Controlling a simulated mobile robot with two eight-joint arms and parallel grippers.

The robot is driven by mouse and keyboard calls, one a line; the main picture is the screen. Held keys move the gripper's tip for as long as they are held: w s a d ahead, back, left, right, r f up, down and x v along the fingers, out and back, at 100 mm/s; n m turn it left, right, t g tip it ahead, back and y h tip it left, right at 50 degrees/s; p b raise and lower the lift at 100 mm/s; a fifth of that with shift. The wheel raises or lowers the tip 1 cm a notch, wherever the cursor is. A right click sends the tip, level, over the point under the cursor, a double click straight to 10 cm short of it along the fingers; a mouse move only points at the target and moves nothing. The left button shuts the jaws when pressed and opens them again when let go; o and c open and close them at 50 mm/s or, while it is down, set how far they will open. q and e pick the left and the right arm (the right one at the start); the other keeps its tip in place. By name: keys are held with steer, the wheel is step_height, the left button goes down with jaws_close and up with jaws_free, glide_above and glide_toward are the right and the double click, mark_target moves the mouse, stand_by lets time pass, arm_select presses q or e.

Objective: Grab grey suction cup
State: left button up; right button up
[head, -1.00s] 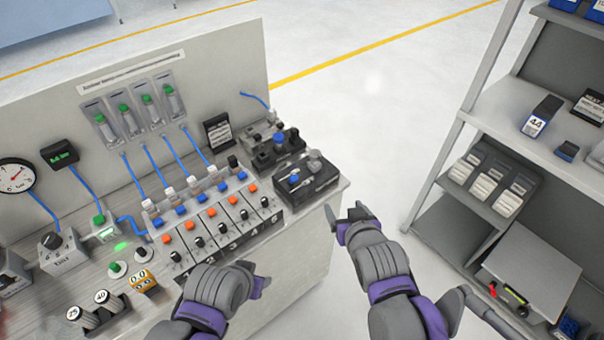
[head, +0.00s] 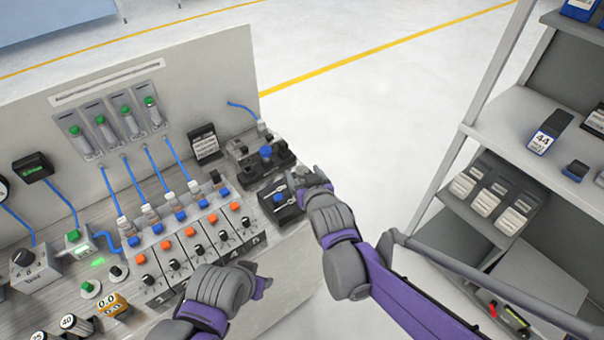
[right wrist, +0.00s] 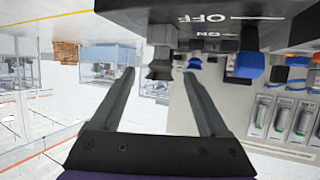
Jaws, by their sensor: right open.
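A black holder (head: 283,212) stands at the right end of the bench and bears a blue-topped piece. My right gripper (head: 305,181) is at the holder's right edge in the head view and covers part of it; I cannot make out the grey suction cup there. In the right wrist view my right gripper (right wrist: 159,74) is open, with its two dark fingers apart. A dark grey stepped piece (right wrist: 160,62), which looks like the grey suction cup, hangs between the fingertips with no clear contact. A blue piece (right wrist: 250,66) sits to its right. My left gripper (head: 264,285) is over the bench front; its jaws are unclear.
A second black unit with a blue knob (head: 266,153) stands behind the holder. A row of valves with orange buttons (head: 190,231) lies to its left. A grey shelf (head: 515,135) stands at the right. Open floor (head: 365,110) lies between bench and shelf.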

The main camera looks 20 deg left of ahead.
steer(key=shift+x, duration=1.1)
jaws_close()
